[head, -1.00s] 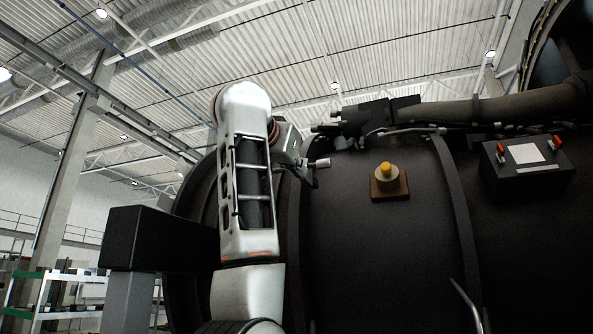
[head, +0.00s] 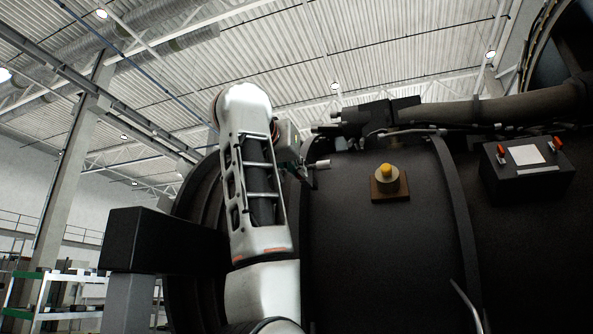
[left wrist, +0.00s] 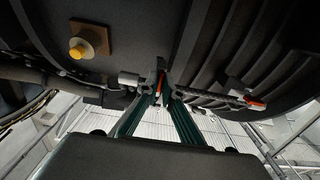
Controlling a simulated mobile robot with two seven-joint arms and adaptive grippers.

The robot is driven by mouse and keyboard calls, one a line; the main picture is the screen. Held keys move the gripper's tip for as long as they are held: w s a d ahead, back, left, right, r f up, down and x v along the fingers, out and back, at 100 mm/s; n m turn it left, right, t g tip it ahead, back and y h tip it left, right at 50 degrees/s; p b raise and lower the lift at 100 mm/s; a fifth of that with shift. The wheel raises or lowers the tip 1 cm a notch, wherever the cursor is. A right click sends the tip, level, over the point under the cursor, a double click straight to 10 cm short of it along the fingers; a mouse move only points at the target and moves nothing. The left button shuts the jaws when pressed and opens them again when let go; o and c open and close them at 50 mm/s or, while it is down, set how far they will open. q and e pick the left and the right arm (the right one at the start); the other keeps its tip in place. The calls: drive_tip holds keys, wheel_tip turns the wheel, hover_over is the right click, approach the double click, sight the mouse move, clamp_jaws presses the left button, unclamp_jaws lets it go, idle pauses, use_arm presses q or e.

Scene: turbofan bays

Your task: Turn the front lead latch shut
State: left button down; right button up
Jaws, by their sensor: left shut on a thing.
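My left gripper (head: 306,174) is at the side of the dark engine casing, at the end of my white arm. In the left wrist view its two fingers (left wrist: 162,78) are close together, shut on a small part with an orange-red piece (left wrist: 160,86) between them. This looks like the front lead latch, mostly hidden by the fingers. A pale cylindrical end (head: 322,163) sticks out beside the gripper; it also shows in the left wrist view (left wrist: 128,79). The latch's exact angle cannot be told. My right gripper is not in view.
A yellow knob (head: 386,170) on a brown square plate sits on the casing to the right. A black box (head: 528,180) with two orange-tipped levers is farther right. Pipes and cables (head: 500,106) run along the top. Another orange-tipped part (left wrist: 254,102) shows in the left wrist view.

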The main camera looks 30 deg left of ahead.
use_arm(q)
drive_tip(key=shift+f, duration=0.15)
drive_tip(key=c, duration=2.2)
unclamp_jaws()
drive_tip(key=v, duration=0.7)
drive_tip(key=shift+s, duration=0.25)
